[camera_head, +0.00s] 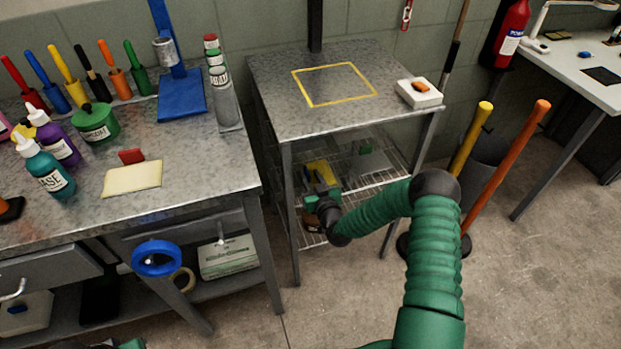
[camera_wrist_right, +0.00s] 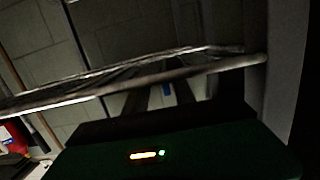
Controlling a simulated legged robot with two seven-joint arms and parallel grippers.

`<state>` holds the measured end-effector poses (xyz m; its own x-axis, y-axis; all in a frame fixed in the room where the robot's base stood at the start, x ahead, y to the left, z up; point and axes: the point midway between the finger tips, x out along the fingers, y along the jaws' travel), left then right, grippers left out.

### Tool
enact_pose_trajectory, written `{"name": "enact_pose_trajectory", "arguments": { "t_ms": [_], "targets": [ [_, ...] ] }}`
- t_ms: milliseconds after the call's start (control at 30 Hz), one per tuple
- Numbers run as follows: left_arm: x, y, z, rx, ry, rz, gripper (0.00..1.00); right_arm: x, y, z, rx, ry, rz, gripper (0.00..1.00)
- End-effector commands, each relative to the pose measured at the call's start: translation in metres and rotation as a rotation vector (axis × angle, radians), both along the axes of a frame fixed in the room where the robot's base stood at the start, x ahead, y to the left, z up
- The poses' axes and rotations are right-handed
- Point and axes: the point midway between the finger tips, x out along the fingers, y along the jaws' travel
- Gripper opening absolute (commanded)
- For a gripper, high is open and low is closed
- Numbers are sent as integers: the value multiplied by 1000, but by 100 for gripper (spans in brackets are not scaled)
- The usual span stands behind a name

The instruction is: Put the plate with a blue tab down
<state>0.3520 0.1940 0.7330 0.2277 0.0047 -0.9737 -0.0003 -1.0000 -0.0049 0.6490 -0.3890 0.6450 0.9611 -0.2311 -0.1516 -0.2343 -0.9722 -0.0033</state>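My right gripper (camera_head: 322,197) reaches into the upper wire shelf (camera_head: 385,178) under the small metal table. A yellow plate (camera_head: 320,171) is there, just beyond the gripper and partly hidden by it. My left gripper is out of view.
The small table's top (camera_head: 285,108) has an empty yellow-outlined square (camera_head: 335,84) and a white block (camera_head: 419,94). The workbench (camera_head: 210,180) stands left, with bottles and tools.

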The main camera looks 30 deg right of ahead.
Motion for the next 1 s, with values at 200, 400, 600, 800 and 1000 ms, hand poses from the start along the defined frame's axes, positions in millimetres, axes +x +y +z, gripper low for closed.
{"name": "enact_pose_trajectory", "arguments": {
  "t_ms": [200, 400, 600, 800, 1000],
  "targets": [
    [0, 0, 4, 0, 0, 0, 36, 0, 1, 5, 0, -1, 0, 31],
    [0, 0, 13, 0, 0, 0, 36, -34, 9, 11, 1, 4, 2, 31],
    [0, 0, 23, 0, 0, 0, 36, -85, 21, 18, 1, 4, 1, 31],
    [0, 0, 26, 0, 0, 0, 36, -112, 28, 21, -1, 3, 4, 31],
    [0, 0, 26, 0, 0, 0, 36, -104, 76, 19, -26, 234, 199, 31]
  ]
}}
